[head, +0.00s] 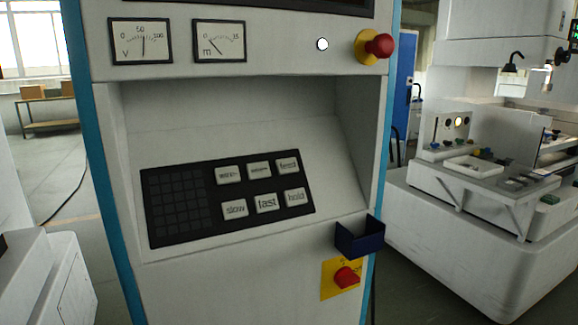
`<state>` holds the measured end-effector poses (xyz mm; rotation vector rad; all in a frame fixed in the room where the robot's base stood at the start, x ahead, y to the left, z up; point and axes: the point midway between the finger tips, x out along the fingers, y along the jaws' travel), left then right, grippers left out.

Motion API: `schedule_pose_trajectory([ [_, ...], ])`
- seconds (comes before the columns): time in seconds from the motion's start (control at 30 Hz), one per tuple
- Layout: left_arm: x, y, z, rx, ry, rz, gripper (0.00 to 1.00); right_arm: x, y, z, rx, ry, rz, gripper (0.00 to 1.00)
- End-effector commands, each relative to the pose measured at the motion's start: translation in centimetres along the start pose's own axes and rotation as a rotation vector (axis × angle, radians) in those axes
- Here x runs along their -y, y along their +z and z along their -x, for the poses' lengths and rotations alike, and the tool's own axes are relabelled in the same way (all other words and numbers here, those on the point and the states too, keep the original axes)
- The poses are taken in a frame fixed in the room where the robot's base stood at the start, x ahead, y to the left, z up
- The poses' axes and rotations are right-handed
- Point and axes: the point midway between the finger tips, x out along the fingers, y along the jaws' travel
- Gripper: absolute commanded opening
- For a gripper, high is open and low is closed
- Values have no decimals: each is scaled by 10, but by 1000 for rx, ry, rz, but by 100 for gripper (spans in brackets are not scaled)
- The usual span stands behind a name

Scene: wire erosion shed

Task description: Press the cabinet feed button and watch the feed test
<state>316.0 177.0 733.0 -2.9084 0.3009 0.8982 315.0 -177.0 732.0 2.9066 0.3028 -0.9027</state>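The cabinet (240,270) stands straight ahead, white with blue side edges. Its sloped black panel (228,192) sits in a recess, with a dark key grid at left and two rows of pale buttons at right. The top-right button (288,165) appears to read "feed", in small blurred print. The lower row reads "slow" (234,209), "fast" (266,203) and "hold" (295,197). Above, the V meter (141,41) has its needle near 50; the m meter (218,41) has its needle near the low end. A round white lamp (322,44) looks bright. Neither gripper is in view.
A red mushroom knob (379,46) sticks out at upper right. A dark blue open holder (360,238) juts from the cabinet's right edge, above a red switch (346,277) on a yellow plate. A white machine (480,200) stands at right; a bench (50,125) is far left.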

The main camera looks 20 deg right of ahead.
Motion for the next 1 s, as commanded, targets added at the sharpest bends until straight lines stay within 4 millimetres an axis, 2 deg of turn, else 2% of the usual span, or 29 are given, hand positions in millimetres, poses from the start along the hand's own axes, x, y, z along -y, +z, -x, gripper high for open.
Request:
schedule_pose_trajectory([
  [0.03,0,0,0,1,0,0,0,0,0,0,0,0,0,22],
  [0.27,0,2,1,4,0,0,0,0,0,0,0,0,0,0],
  [1.0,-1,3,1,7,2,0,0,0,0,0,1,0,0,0],
])
